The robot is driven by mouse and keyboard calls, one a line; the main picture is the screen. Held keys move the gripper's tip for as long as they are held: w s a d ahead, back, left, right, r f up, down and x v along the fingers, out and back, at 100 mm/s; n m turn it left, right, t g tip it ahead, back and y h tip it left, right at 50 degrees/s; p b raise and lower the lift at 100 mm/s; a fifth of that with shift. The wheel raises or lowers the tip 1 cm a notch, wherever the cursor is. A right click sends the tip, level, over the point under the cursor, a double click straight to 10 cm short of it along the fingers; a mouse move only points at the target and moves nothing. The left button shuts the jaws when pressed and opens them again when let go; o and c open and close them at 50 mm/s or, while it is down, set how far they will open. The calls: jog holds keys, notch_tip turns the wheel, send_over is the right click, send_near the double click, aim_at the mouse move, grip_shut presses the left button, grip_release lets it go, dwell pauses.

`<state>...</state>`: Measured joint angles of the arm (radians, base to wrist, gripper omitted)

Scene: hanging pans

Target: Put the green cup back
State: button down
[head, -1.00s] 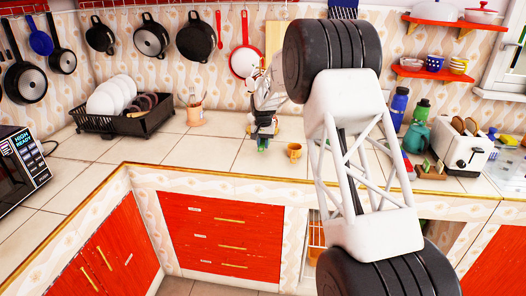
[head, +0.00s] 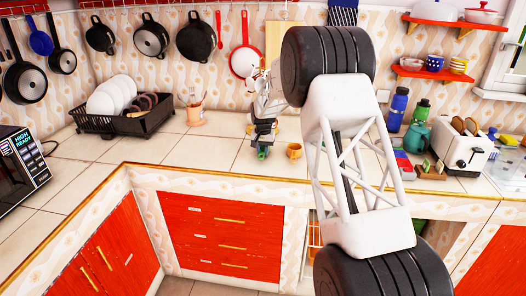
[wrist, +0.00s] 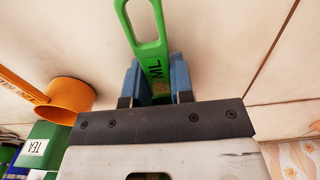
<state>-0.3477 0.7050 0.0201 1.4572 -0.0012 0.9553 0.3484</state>
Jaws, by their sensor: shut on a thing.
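The green cup (wrist: 148,30) shows in the wrist view as a flat green handle with a long slot and the letters "ML"; its bowl is hidden. My gripper (wrist: 158,80) is shut on this handle between its two blue finger pads. In the head view my gripper (head: 262,143) is low over the counter near the back wall, and a small bit of the green cup (head: 262,153) shows below it. I cannot tell whether the cup touches the counter.
An orange cup (head: 294,151) stands just right of my gripper; it also shows in the wrist view (wrist: 68,94). A green TEA box (wrist: 40,147) is near it. A black dish rack (head: 125,118) is to the left. The tiled counter in front is clear.

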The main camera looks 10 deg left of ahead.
aim_at(263, 149)
jog(key=shift+f, duration=0.1)
jog(key=c, duration=1)
grip_release()
jog(key=shift+r, duration=6.1)
jog(key=shift+r, duration=0.1)
